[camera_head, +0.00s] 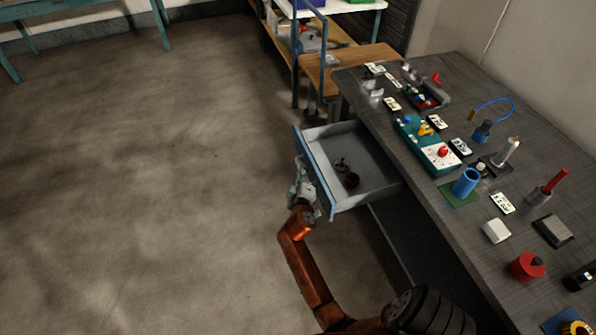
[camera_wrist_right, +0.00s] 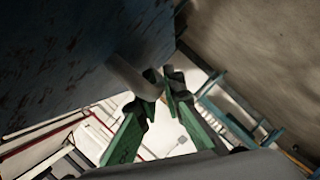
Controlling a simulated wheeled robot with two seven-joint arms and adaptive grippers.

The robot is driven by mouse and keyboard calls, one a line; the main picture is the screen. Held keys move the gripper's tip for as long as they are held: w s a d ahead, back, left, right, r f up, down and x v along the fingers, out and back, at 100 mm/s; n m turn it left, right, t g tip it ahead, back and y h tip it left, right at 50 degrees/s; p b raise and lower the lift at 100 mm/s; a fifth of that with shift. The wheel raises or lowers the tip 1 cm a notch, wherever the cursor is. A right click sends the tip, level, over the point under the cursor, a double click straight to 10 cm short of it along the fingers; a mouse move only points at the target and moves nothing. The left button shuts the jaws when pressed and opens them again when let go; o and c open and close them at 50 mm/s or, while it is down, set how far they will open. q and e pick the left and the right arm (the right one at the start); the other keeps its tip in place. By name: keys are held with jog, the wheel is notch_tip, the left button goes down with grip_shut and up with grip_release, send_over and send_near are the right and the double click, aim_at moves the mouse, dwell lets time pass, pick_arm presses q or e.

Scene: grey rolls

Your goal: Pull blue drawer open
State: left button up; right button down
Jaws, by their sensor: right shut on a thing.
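The blue drawer (camera_head: 352,207) stands well out from under the workbench in the head view. Its front panel is blue and its inside is grey, with a few small dark things lying in it. My right gripper (camera_head: 301,187) is at the outer face of the drawer front. In the right wrist view my green fingers (camera_wrist_right: 162,88) are shut on the drawer's grey handle (camera_wrist_right: 133,78), beside the worn blue front (camera_wrist_right: 70,60). My left gripper is not in view.
The dark workbench (camera_head: 425,175) runs along the right with a blue cup (camera_head: 466,182), a red round part (camera_head: 527,266) and several small items on it. A shelf unit (camera_head: 315,60) stands behind. The floor to the left is clear.

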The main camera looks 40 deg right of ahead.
dwell(0.3)
jog(key=c, duration=2.3)
grip_release()
jog(key=shift+r, duration=0.1)
notch_tip(320, 180, up, 10)
jog(key=shift+a+f, duration=0.1)
jog(key=shift+f, duration=0.05)
jog(key=shift+w, duration=0.1)
